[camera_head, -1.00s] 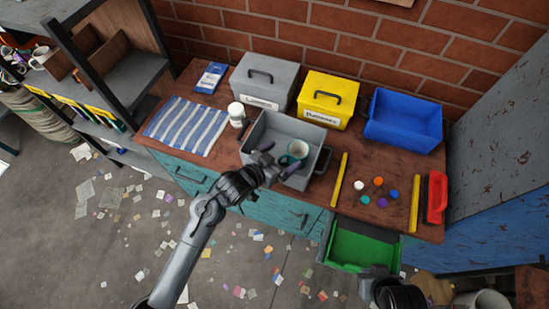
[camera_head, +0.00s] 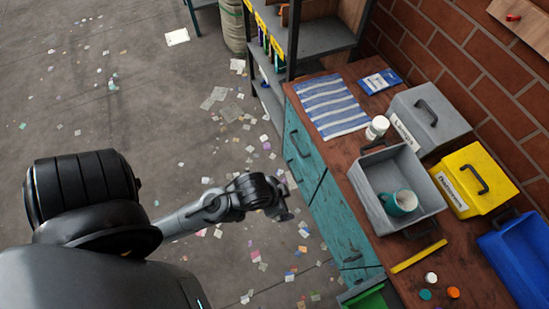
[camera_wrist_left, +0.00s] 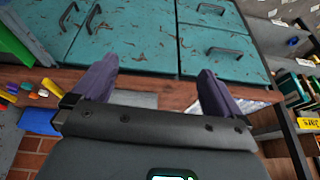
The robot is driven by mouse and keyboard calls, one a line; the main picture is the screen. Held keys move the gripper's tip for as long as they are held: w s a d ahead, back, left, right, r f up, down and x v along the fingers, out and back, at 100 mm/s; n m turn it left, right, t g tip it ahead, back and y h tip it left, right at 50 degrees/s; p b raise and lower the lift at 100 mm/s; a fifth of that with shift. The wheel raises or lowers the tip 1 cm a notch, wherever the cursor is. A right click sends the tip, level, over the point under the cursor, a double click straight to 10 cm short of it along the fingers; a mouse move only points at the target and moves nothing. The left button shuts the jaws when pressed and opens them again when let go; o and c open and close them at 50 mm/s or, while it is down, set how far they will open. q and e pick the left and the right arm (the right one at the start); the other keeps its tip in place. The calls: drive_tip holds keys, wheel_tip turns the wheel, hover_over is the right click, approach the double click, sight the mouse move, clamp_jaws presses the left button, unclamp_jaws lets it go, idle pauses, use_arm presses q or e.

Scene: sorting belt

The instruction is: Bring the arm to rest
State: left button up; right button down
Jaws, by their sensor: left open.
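My left arm (camera_head: 210,205) reaches out over the floor in the head view. Its left gripper (camera_head: 281,203) hangs in front of the teal cabinet (camera_head: 335,215), apart from it and off the workbench (camera_head: 350,135). In the left wrist view the two dark purple fingers (camera_wrist_left: 156,88) stand wide apart with nothing between them. The teal cabinet fronts (camera_wrist_left: 130,38) show beyond them. A teal mug (camera_head: 403,203) sits in the open grey bin (camera_head: 373,178) on the bench. My right gripper is not in view.
The lidded grey box (camera_head: 432,112), yellow box (camera_head: 470,180) and blue bin (camera_head: 518,250) line the wall side. A striped cloth (camera_head: 332,105), white bottle (camera_head: 377,127) and yellow bar (camera_head: 418,256) lie on the bench. A green drawer (camera_head: 368,298) shows below. Paper scraps litter the open floor.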

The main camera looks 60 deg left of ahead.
use_arm(q)
drive_tip(key=s, duration=0.2)
drive_tip(key=shift+s+a+r+g, duration=0.2)
drive_tip(key=shift+s+a+g, duration=0.1)
drive_tip(key=shift+a+g, duration=0.1)
drive_tip(key=shift+d+r, duration=0.1)
